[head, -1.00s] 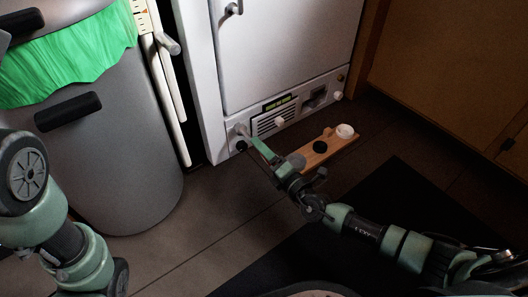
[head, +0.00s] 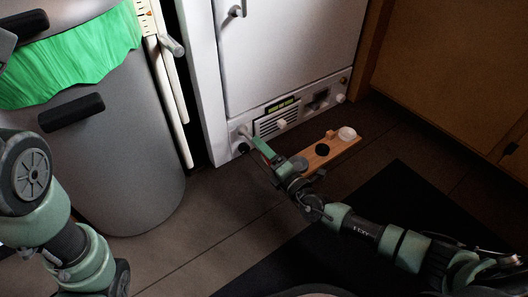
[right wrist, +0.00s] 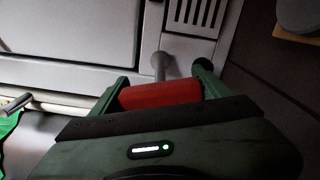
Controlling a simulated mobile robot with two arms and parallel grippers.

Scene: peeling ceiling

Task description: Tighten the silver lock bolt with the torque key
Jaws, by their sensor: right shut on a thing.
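My right gripper (head: 258,146) is at the lower left corner of the white cabinet's front panel. In the right wrist view its green fingers (right wrist: 160,92) are shut on a red block, which I take as the handle of the torque key (right wrist: 160,93). A grey shaft (right wrist: 159,66) stands beyond the red block, toward the panel; I cannot tell whether it is the key's shank or the bolt. In the head view a silver round part, likely the lock bolt (head: 244,131), shows just beyond the fingertips. Contact is unclear. My left arm shows, but its gripper does not.
The white cabinet (head: 290,50) has a vented panel with knobs. A wooden board (head: 330,152) with a black and a white round piece lies on the floor to the right. A grey bin (head: 120,170) with a green liner stands left. A dark mat (head: 380,215) lies in front.

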